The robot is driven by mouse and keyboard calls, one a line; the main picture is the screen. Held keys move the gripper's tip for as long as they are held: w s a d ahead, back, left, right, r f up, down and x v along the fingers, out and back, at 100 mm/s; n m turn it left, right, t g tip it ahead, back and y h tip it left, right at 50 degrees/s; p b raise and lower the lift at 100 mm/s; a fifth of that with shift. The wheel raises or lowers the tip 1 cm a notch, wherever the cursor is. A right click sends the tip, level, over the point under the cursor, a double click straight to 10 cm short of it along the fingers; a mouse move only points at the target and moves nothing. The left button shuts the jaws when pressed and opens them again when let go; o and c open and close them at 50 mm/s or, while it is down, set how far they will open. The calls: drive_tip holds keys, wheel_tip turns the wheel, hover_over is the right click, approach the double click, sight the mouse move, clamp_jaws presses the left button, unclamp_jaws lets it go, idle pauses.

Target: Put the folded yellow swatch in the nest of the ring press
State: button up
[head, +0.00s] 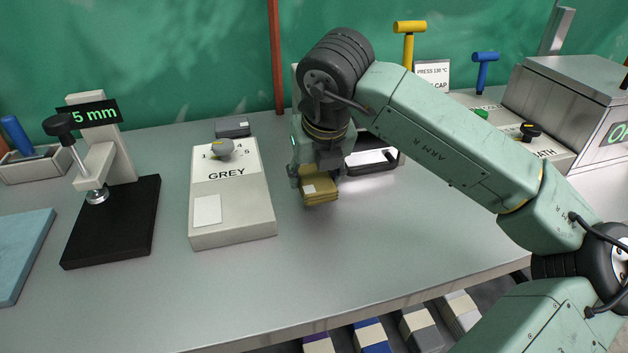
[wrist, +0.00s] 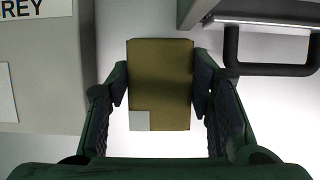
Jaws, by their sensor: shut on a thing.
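The folded yellow swatch (head: 320,190) is a flat olive-yellow stack of layers with a small white label at one corner. My gripper (head: 317,172) is shut on it, pointing down, over the table between the GREY box and a black-handled unit. In the wrist view the swatch (wrist: 160,75) lies between the two fingers, with a finger touching each long side. I cannot tell its exact height above the table. I cannot clearly identify the ring press or its nest; a sign reading PRESS 130 °C (head: 433,74) stands at the back right, and my arm hides part of that area.
The GREY box (head: 232,222) with a knob stands left of my gripper. A lit unit with a black handle (head: 372,158) is close behind it on the right. A black-based stand (head: 115,225) with a mm display is farther left. The table front is clear.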

sight(316, 179)
wheel_tip(316, 179, down, 3)
drive_tip(key=shift+r+p, duration=0.1)
drive_tip(key=shift+p, duration=0.35)
drive_tip(key=shift+s+f+b, duration=0.2)
drive_tip(key=shift+f+b, duration=0.55)
drive_tip(key=shift+b, duration=0.3)
drive_tip(key=o, duration=1)
drive_tip(key=shift+f, duration=0.1)
drive_tip(key=shift+o, duration=0.6)
